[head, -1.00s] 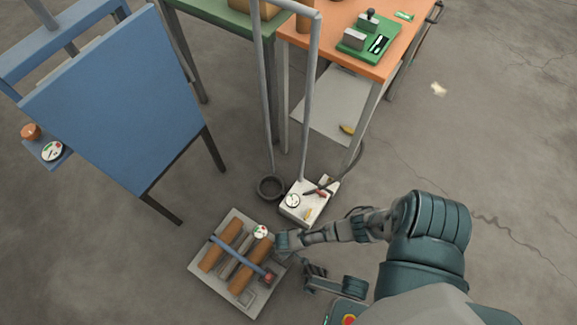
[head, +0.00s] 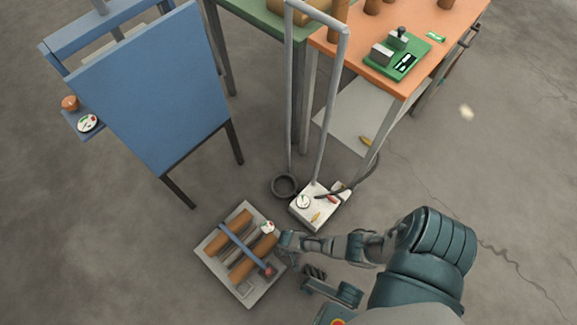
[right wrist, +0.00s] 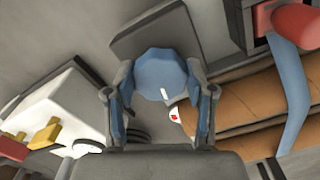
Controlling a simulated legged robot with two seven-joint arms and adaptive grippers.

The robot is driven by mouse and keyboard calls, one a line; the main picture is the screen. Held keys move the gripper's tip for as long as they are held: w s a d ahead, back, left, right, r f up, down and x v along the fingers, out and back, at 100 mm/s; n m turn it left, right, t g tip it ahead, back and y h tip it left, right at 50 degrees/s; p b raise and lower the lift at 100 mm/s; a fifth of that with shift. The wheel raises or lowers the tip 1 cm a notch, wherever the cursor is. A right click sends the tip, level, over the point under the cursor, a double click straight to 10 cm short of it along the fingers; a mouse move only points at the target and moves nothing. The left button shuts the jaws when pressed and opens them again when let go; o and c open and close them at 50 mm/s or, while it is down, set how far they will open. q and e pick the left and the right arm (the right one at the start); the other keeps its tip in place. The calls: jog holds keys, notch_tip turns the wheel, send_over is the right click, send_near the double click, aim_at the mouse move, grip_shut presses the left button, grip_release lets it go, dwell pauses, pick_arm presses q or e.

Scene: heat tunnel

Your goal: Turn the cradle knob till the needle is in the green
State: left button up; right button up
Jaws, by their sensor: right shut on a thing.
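The cradle (head: 211,263) is a pale tray on the floor with brown rolls (head: 240,222) under a blue bar (head: 236,240). Its small round dial (head: 267,227), white with green and red marks, is beside my right gripper (head: 286,242); its needle is too small to read. In the right wrist view, a blue faceted knob (right wrist: 159,70) with a white mark sits between the fingers of my right gripper (right wrist: 160,95), which is shut on it. Only a sliver of the dial (right wrist: 175,116) shows there, partly behind a finger.
A white wheeled box (head: 317,217) with a gauge and a tall handle stands close behind my right forearm. A blue panel stand (head: 150,90) is at the left. An orange table (head: 400,83) and a green table (head: 258,15) stand behind. Open floor lies left.

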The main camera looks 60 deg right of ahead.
jog(key=shift+s+a, duration=0.1)
jog(key=o, duration=1.2)
jog(key=shift+c, duration=0.2)
jog(key=shift+r, duration=0.4)
notch_tip(320, 180, up, 11)
